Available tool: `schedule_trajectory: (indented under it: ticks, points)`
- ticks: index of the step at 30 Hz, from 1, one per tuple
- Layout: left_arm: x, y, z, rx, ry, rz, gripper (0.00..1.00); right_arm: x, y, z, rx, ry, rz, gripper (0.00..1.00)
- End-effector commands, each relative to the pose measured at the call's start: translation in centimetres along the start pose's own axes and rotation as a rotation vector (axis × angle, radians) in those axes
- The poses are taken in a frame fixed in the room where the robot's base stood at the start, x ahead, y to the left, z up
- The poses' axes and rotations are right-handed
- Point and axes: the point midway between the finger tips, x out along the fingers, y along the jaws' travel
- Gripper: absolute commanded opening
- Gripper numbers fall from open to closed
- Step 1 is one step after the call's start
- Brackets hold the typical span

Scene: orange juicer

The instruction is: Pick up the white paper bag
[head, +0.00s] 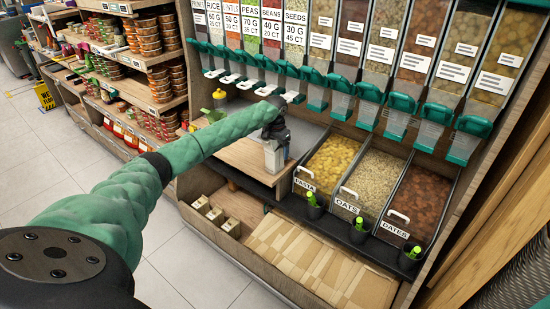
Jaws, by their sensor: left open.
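My left arm reaches in from the left, and my left gripper (274,156) points down over the right end of the wooden counter. Flat tan sheets or paper bags (325,268) lie overlapping in the low bin, below and to the right of the gripper. Several small pale upright packs (215,215) stand in a wooden compartment at lower left of the gripper. My right gripper is not in view.
Bins of pasta (333,160), oats (372,178) and dates (424,195) stand right of the gripper, with green-handled scoops in front. Dispensers with green spouts (403,103) hang above. A yellow-topped juicer (217,100) stands behind the arm.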

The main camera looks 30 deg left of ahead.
Motion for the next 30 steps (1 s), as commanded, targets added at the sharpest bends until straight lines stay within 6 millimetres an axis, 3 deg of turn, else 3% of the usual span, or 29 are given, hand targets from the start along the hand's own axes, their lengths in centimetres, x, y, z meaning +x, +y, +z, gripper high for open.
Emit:
schedule_trajectory:
  ticks: [8,15,16,25,30]
  points:
    - [0.2,0.0,0.0,0.0,0.001,0.0,0.8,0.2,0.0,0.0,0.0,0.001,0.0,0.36]
    - [0.2,0.0,0.0,0.0,0.001,0.0,0.35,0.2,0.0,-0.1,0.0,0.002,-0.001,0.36]
    - [0.2,0.0,0.0,0.0,0.001,0.0,0.33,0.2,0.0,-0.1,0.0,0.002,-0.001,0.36]
    - [0.1,0.0,0.0,0.0,0.001,0.0,0.32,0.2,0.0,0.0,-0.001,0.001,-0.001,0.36]
    - [-1.0,0.0,-0.1,0.0,0.002,0.0,0.32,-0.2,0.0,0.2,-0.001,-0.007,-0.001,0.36]
